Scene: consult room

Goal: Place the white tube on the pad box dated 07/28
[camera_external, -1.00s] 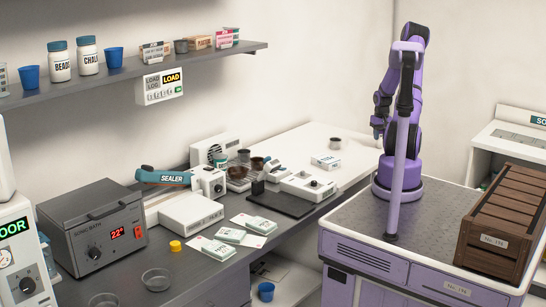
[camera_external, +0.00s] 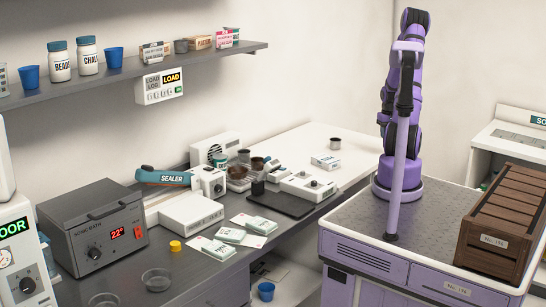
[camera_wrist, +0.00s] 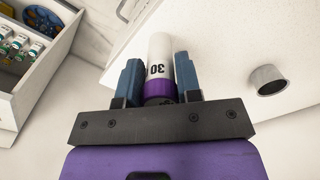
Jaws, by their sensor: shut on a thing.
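My gripper (camera_wrist: 160,72) is shut on a white tube (camera_wrist: 159,50) with a purple band and the number 30, between its blue fingers in the wrist view. Flat white-and-green pad boxes lie on the dark counter: one at the back (camera_external: 262,225), one in the middle (camera_external: 230,235) and one at the front (camera_external: 218,250). Their dates are too small to read. My gripper is well away from them, at the back right.
A metal cup (camera_wrist: 267,80) is right of my gripper; a container with several tubes (camera_wrist: 22,42) is left. Near the pad boxes are a yellow cap (camera_external: 175,246) and a white device (camera_external: 191,213). A wooden crate (camera_external: 497,225) stands on my base's top.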

